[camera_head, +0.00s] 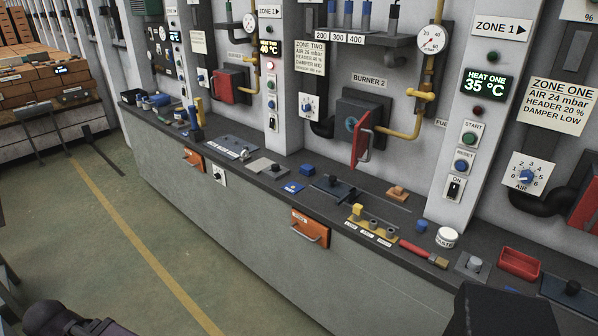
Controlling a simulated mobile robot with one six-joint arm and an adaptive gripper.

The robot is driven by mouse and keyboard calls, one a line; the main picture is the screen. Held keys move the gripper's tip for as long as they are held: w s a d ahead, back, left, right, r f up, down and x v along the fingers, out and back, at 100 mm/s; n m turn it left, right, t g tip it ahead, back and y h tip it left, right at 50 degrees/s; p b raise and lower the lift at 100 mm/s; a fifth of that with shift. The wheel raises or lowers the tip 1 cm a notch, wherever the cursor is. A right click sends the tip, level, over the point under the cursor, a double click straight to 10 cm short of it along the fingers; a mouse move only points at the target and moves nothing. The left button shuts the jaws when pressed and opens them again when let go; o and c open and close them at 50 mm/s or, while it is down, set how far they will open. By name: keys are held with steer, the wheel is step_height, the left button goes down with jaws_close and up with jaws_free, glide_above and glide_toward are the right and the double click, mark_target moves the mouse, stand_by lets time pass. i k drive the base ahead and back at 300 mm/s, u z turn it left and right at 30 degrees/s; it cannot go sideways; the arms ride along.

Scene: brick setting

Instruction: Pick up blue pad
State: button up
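A flat blue pad (293,187) with a small pale mark lies on the dark counter (330,205), near its front edge and left of the orange drawer front. Its top is uncovered. A small blue block (307,169) sits just behind it, apart from it. My gripper's fingers do not show. Dark parts at the bottom left and bottom right edges look like parts of my own body, and nothing of mine is near the pad.
An open red burner door (361,140) hangs above the counter. A red tray (519,263) is at right. The floor before the counter is clear.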

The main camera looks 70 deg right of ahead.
mark_target(308, 170)
steer(key=i, duration=2.6)
steer(key=u, duration=0.35)
steer(key=k, duration=0.15)
steer(key=z, duration=3)
